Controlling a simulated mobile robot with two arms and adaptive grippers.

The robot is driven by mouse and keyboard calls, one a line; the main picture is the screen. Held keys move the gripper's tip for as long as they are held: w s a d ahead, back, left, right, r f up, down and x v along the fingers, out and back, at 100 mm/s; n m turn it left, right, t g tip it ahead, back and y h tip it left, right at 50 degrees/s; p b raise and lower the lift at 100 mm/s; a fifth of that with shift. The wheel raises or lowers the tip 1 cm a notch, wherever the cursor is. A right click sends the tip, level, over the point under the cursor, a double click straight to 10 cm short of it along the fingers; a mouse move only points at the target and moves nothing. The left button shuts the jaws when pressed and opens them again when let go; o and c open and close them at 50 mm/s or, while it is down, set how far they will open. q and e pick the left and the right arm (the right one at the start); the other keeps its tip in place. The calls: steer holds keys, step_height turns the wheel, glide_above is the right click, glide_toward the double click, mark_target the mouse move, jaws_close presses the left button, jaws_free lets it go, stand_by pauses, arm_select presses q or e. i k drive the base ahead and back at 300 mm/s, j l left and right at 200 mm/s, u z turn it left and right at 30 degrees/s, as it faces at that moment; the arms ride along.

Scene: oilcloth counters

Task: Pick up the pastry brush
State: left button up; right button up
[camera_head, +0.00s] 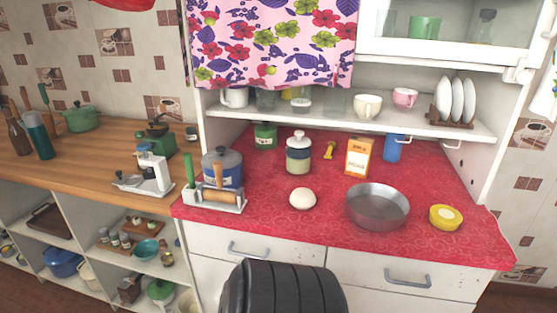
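I cannot clearly make out a pastry brush. A metal holder (225,207) stands at the left front of the red counter. A green-handled tool (189,171) stands upright at its left end, and a wooden roller-like piece (216,196) lies across it; I cannot tell if either is the brush. A small yellow object (329,150) at the back of the counter is also too small to identify. Neither of my grippers is in view.
The red counter (270,223) also holds a grey-blue pot (223,167), a lidded jar (299,155), an egg-like white object (302,198), an orange box (359,157), a round metal pan (377,207) and a yellow round container (445,217). A shelf (330,118) overhangs the back.

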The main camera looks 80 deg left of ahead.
mark_target(187, 157)
steer(key=u, duration=3.35)
steer(key=z, duration=1.8)
steer(key=u, duration=1.3)
steer(key=i+j, duration=0.1)
steer(key=j, duration=0.2)
steer(key=i+j+z, duration=0.15)
steer(key=k+j, duration=0.05)
steer(key=j, duration=0.05)
